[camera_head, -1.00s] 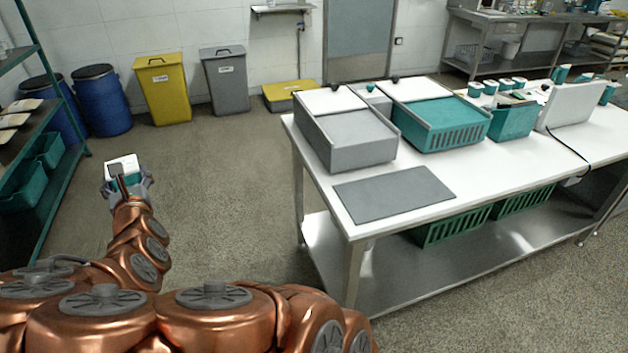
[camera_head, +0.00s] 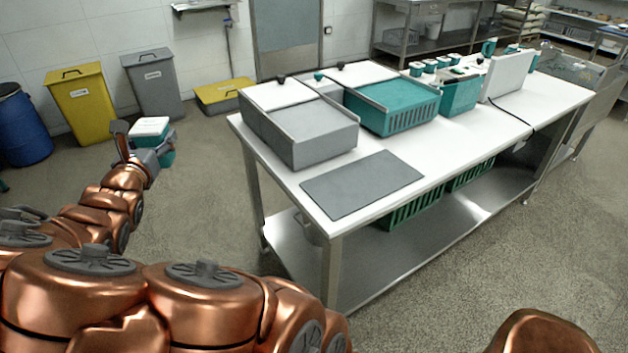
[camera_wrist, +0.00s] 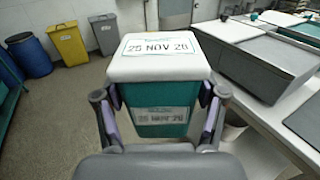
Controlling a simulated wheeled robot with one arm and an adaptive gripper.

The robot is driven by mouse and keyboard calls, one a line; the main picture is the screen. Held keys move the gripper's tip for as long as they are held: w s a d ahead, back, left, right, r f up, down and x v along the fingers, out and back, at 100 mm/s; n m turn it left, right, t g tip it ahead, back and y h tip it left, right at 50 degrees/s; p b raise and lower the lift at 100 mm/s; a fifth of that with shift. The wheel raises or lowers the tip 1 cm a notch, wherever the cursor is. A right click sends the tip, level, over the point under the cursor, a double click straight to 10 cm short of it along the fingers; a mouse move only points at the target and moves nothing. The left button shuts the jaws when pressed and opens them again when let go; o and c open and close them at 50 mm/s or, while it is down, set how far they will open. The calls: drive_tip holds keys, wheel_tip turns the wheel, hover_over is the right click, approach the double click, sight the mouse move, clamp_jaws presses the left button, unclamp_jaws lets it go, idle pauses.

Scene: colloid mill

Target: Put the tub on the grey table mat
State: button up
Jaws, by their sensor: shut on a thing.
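The tub is teal with a white lid and date labels reading "25 NOV 20" in the wrist view (camera_wrist: 158,95). My gripper (camera_wrist: 160,112) is shut on the tub, with a finger on each side of it. In the head view the tub (camera_head: 150,130) hangs upright in the air over the floor, left of the table, held by my gripper (camera_head: 146,150). The grey table mat (camera_head: 362,184) lies flat and bare on the front left part of the white table top (camera_head: 445,165). The tub is well apart from the mat.
A grey lidded box (camera_head: 300,130) and a teal box (camera_head: 392,102) stand behind the mat. Green crates (camera_head: 415,207) sit on the table's lower shelf. Yellow (camera_head: 82,103) and grey (camera_head: 153,84) bins stand by the wall. Open floor lies between my arm and the table.

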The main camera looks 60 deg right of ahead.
drive_tip(key=s+d+f+m+g+b, duration=0.1)
drive_tip(key=s+d+f+m+g, duration=0.25)
drive_tip(key=s+g, duration=0.4)
drive_tip(key=s+d+f+m+g+b, duration=0.25)
drive_tip(key=s+d+m+g, duration=0.25)
drive_tip(key=s, duration=0.6)
drive_tip(key=s+d+f+m+g, duration=0.4)
drive_tip(key=s+g, duration=0.2)
drive_tip(key=s, duration=0.4)
hover_over(341, 189)
drive_tip(key=shift+h, duration=0.3)
drive_tip(key=shift+a+f+b, duration=0.1)
drive_tip(key=shift+f+b, duration=0.25)
drive_tip(key=shift+f, duration=2.1)
drive_tip(key=shift+f, duration=0.15)
drive_tip(key=o, duration=1.5)
